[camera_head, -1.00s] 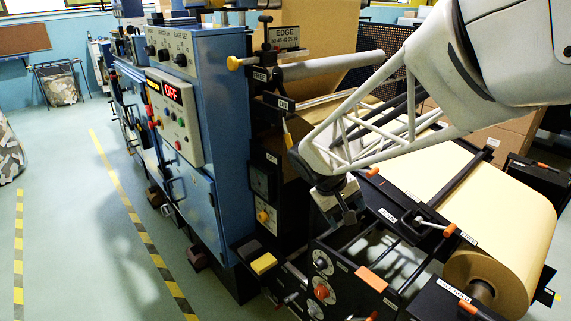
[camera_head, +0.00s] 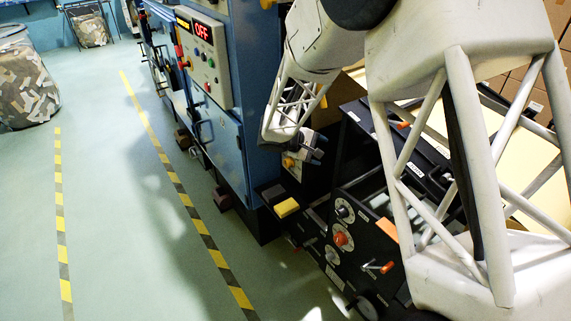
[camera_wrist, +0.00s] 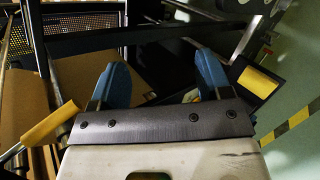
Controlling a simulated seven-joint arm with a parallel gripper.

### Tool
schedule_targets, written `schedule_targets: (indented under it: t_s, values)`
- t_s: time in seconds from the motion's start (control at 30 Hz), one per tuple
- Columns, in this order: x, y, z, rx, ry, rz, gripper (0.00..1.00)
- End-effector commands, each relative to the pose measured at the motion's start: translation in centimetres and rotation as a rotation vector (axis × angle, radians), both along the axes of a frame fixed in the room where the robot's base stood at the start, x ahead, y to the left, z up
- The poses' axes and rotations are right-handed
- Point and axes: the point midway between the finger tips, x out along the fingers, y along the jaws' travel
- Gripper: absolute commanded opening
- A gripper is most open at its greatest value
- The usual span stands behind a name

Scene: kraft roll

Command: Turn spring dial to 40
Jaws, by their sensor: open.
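Several round dials are on the black front panel at lower centre of the head view. One has a dark knob on a pale scale (camera_head: 343,211), one a red knob (camera_head: 341,238), and one a grey knob (camera_head: 332,255). Their labels and readings are too small to read, so I cannot tell which is the spring dial. My gripper (camera_head: 304,158) is above and left of these dials, apart from them. In the wrist view its two blue fingers (camera_wrist: 161,80) are spread with nothing between them. No dial is clear in the wrist view.
The blue machine cabinet (camera_head: 240,155) stands behind left. The wrist view shows a yellow handle (camera_wrist: 50,122) at left. The green floor (camera_head: 110,230) is open at left.

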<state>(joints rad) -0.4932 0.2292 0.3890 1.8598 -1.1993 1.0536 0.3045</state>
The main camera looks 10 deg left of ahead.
Motion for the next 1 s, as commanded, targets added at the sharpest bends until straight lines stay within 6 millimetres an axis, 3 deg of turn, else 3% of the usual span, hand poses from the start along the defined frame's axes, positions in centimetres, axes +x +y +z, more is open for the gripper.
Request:
schedule_targets:
  t_s: [0.4,0.8,1.0]
  values:
    - [6.1,7.9,-8.9,-0.202,-0.030,0.268,0.71]
    - [9.5,14.9,-17.6,-0.360,-0.069,0.513,0.71]
    - [10.4,17.1,-20.2,-0.408,-0.086,0.595,0.71]
